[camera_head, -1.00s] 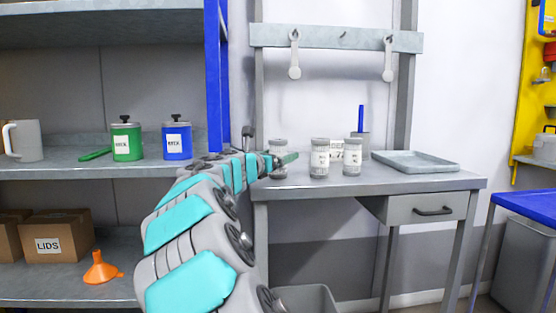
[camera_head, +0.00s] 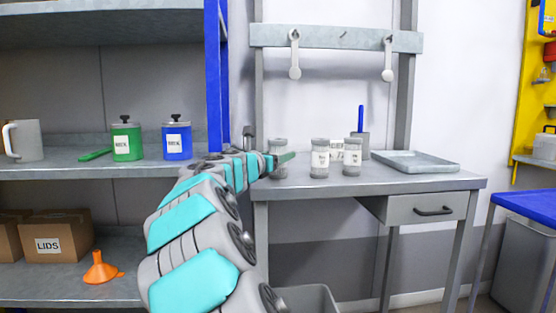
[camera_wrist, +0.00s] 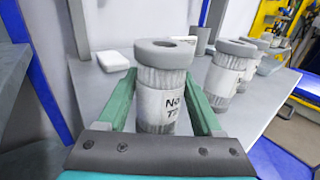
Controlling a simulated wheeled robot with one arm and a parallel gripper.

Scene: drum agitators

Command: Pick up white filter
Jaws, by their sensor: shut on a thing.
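The white filter is a ribbed cylinder with a grey cap and a printed label, and several alike stand on the grey table. One white filter (camera_wrist: 160,90) stands upright between the two green fingers of my gripper (camera_wrist: 162,105) in the wrist view, and the fingers are shut on it. In the head view this filter (camera_head: 278,150) is at the table's left end, partly hidden by my gripper (camera_head: 283,159). Two other filters stand to its right, a nearer one (camera_head: 320,160) and another (camera_head: 353,157). The print on the held filter's label is only partly readable.
A grey tray (camera_head: 416,162) lies at the table's right. A grey cup with a blue handle (camera_head: 361,135) stands behind the filters. A white block (camera_wrist: 112,61) lies left of the held filter. A shelf with green (camera_head: 127,142) and blue (camera_head: 177,141) containers is at left.

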